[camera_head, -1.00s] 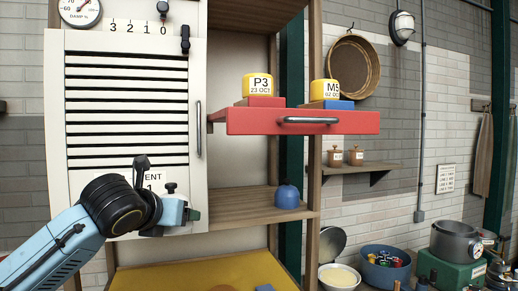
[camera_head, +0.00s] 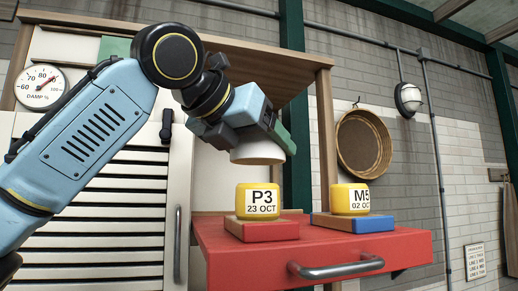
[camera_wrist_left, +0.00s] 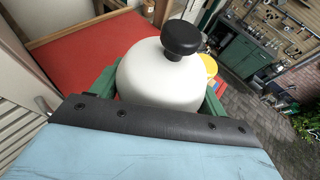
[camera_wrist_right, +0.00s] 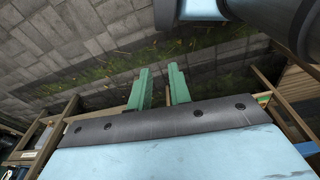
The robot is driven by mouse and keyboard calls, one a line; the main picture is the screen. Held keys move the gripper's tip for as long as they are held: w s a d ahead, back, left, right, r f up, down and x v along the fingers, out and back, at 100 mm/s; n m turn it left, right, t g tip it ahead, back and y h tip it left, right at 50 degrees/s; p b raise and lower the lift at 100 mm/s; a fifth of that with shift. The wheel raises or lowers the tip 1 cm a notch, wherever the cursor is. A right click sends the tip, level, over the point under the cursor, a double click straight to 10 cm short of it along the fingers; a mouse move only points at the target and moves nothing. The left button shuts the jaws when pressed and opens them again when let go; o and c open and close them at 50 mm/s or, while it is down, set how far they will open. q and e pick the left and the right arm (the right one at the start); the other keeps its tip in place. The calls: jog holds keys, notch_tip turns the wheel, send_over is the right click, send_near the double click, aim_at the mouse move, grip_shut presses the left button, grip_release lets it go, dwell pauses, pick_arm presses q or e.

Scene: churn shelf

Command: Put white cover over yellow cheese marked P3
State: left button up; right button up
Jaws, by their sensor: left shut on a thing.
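My left gripper (camera_head: 268,138) comes in from the left, with its green fingers on either side of the white cover (camera_head: 257,152). It is shut on the cover, a white dome with a black knob (camera_wrist_left: 182,40) in the left wrist view. The cover hangs open side down above the yellow cheese marked P3 (camera_head: 258,201), with a clear gap between them. The P3 cheese sits on a red block (camera_head: 261,230) on the red drawer. In the left wrist view the cover hides the P3 cheese. My right gripper (camera_wrist_right: 158,80) is open and empty, away from the drawer.
A yellow cheese marked M5 (camera_head: 350,199) sits on a blue-fronted block (camera_head: 354,223) just right of P3. Both stand on the pulled-out red drawer (camera_head: 330,250) with a metal handle (camera_head: 336,268). A wooden shelf frame (camera_head: 325,130) rises close behind. A slatted white cabinet (camera_head: 100,235) is at left.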

aim_at(259, 193)
pick_arm(q)
jog(key=shift+s+d+r, duration=0.1)
jog(key=shift+s, duration=0.3)
jog(key=shift+s+f, duration=0.6)
jog(key=shift+f, duration=0.15)
jog(key=shift+w+f, duration=0.1)
jog(key=shift+f, duration=0.3)
notch_tip(259, 193, down, 2)
jog(key=shift+w, duration=0.1)
jog(key=shift+f, duration=1.55)
pick_arm(e)
jog(key=shift+g, duration=0.3)
jog(key=s, duration=0.4)
jog(key=shift+s+a, duration=0.1)
jog(key=shift+s, duration=0.25)
jog(key=shift+w, duration=0.15)
